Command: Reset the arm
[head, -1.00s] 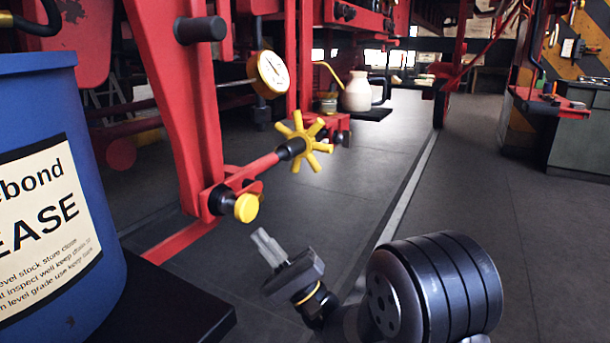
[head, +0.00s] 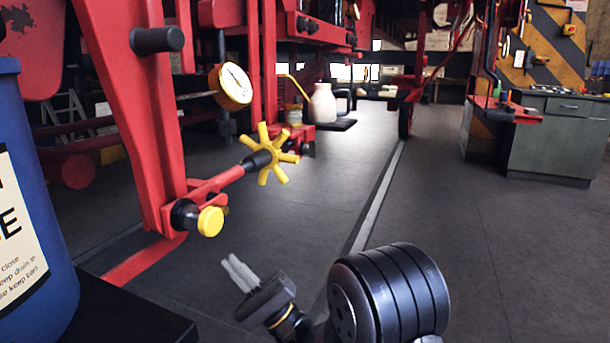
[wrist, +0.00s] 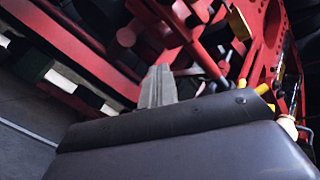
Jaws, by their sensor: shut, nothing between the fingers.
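My gripper (head: 240,272) is at the bottom middle of the head view, in front of my dark round arm joint. Its pale grey fingers are together and hold nothing. They point up and to the left, toward the red machine, and look apart from it. In the wrist view the fingers (wrist: 157,88) stand upright and closed above my dark gripper body, with red beams behind them.
A yellow star-shaped handwheel (head: 270,154) and a yellow-capped knob (head: 210,221) stick out from the red machine. A blue drum (head: 40,215) stands at left. A gauge (head: 231,86) and a cream jug (head: 323,103) are farther back. A grey cabinet (head: 558,145) stands at right; open floor lies between.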

